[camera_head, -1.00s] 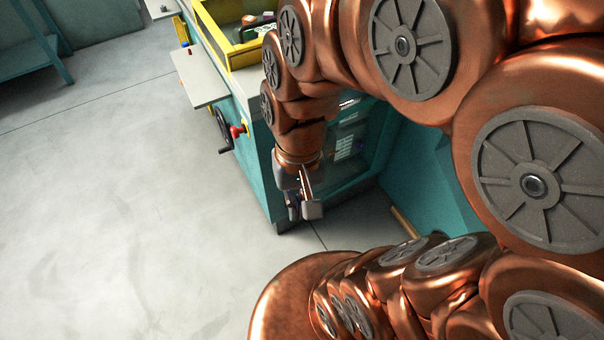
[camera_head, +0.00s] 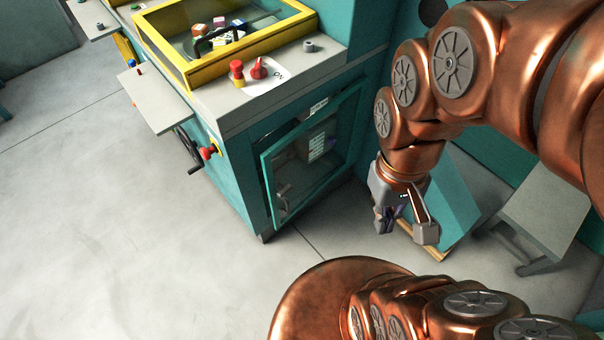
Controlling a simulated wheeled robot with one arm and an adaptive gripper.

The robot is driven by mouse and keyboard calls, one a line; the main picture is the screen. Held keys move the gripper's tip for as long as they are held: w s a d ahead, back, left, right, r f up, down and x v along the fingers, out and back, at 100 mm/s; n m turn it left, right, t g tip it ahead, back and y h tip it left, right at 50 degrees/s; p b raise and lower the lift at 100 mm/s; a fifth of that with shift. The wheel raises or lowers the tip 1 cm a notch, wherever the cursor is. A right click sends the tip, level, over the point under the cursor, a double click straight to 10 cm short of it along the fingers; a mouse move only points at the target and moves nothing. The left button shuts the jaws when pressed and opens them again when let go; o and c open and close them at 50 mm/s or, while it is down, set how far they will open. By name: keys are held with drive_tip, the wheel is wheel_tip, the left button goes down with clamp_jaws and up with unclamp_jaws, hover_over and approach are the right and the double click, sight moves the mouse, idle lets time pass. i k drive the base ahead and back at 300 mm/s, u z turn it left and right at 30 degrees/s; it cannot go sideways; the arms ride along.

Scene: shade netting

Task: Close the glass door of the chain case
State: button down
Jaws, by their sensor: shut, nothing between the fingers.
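The chain case's glass door (camera_head: 268,178) has a teal frame and shows low on the front of the teal machine. A metal handle (camera_head: 283,192) sits at its lower left. The door's left edge seems to stand a little proud of the cabinet, so it looks slightly ajar; the exact gap is hard to tell. A box with a white label shows behind the glass. My gripper (camera_head: 406,222) is shut and empty. It points down to the right of the door, apart from it, above the floor.
The machine top carries a yellow-framed glass cover (camera_head: 180,68), a red button (camera_head: 237,72) and a red knob (camera_head: 259,68). A grey panel (camera_head: 540,212) stands at right. Floor at left is clear.

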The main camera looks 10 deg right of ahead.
sight(361, 84)
drive_tip(key=k, duration=0.65)
drive_tip(key=u, duration=1.15)
